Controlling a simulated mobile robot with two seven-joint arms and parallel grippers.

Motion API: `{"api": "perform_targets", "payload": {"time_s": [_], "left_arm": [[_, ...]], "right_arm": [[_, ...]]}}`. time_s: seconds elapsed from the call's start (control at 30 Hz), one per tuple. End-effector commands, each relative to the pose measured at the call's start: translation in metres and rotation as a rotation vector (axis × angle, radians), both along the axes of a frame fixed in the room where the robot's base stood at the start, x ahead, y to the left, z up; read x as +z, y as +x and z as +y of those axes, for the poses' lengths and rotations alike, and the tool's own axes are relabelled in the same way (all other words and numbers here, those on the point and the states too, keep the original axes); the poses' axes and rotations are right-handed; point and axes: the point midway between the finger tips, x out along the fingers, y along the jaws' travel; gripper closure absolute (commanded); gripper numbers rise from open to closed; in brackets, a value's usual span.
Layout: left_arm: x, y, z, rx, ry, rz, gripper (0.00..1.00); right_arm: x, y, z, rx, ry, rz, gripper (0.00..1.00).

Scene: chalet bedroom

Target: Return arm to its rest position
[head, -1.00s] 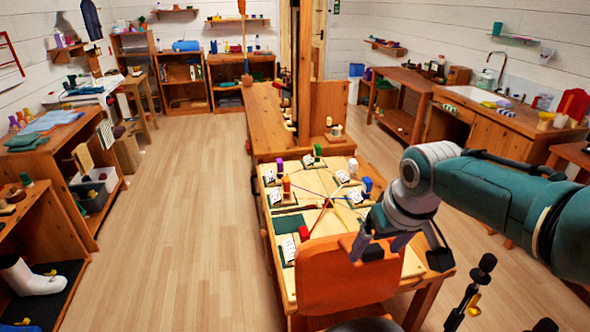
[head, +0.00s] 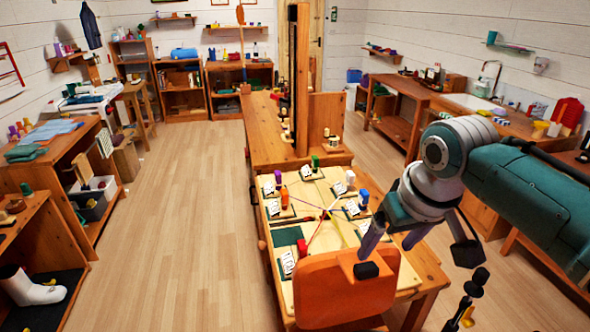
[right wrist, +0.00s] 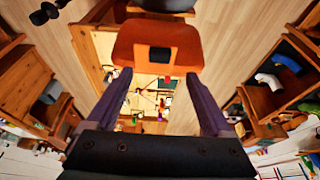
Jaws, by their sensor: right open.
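My right arm (head: 520,190) comes in from the right. Its gripper (head: 388,250) points down above the near right part of the work table (head: 428,275). The gripper is open, with its two purple-grey fingers apart and nothing between them; they also show in the right wrist view (right wrist: 157,82). Behind and below the fingers in the head view is the board (head: 325,195) with cards, coloured spools and strings. An orange chair back (head: 345,292) stands just in front of the gripper; I cannot tell the exact gap. My left gripper is not in view.
A tall wooden post (head: 303,80) and upright panel (head: 326,118) stand beyond the board. A black stand with a yellow part (head: 468,300) is at the lower right. A sink bench (head: 475,118) lines the right. The floor at left (head: 185,220) is clear.

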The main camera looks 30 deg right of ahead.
Motion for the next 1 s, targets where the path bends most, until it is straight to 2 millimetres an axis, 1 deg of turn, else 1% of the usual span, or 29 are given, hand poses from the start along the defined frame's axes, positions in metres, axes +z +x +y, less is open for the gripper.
{"api": "perform_targets", "payload": {"time_s": [0.23,0.27,0.37,0.47,0.5,0.6,0.67,0.7,0.8,0.97,1.0], "left_arm": [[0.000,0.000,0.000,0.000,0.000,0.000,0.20],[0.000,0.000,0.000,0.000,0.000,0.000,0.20],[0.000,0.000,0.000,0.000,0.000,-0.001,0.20],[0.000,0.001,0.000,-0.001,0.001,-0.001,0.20],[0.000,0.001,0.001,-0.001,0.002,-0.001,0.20],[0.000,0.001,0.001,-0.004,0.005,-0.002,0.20],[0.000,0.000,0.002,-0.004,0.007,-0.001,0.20],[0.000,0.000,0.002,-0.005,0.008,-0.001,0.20],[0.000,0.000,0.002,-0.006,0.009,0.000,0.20],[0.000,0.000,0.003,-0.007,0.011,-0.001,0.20],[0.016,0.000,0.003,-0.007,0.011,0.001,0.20]], "right_arm": [[0.000,-0.001,0.001,0.004,-0.001,0.000,0.15],[-0.001,-0.003,0.002,0.009,-0.004,0.002,0.15],[-0.004,-0.019,0.012,0.051,-0.021,0.011,0.15],[-0.005,-0.049,0.033,0.133,-0.046,0.022,0.15],[-0.004,-0.065,0.044,0.171,-0.055,0.028,0.15],[0.004,-0.103,0.069,0.254,-0.065,0.033,0.15],[0.011,-0.123,0.082,0.292,-0.064,0.035,0.15],[0.016,-0.135,0.089,0.313,-0.063,0.035,0.15],[0.030,-0.162,0.105,0.356,-0.054,0.032,0.15],[0.058,-0.201,0.124,0.401,-0.031,0.026,0.15],[0.077,-0.202,0.124,0.404,-0.032,0.023,0.15]]}}
